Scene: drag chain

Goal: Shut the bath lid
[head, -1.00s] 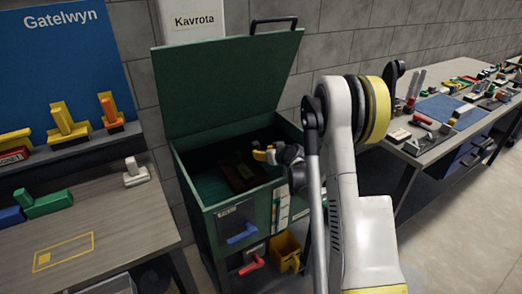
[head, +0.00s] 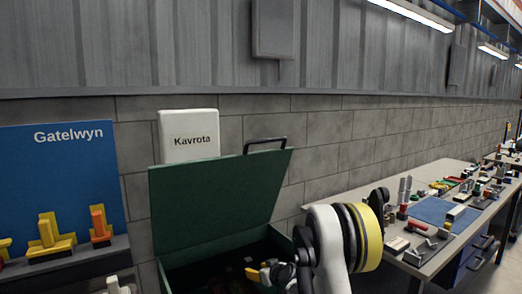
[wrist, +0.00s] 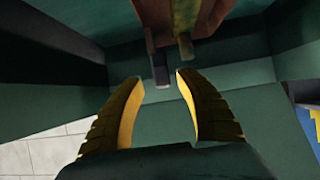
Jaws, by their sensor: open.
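The bath lid (head: 215,200) is a dark green panel standing open, leaning up toward the block wall. A black handle (head: 265,144) sits on its top edge. The green bath (head: 185,277) lies below it, and its lower part is cut off by the bottom of the head view. My gripper (head: 262,273) is at the bath's opening, below and apart from the lid. In the wrist view my gripper (wrist: 158,100) has its two yellow fingers spread with nothing between them. Beyond the fingertips are a reddish-brown piece (wrist: 165,20) and green inner surfaces.
A white box marked Kavrota (head: 188,136) is on the wall behind the lid. A blue Gatelwyn board (head: 65,180) with colored parts stands at left. A cluttered workbench (head: 440,215) stands at right, past my arm.

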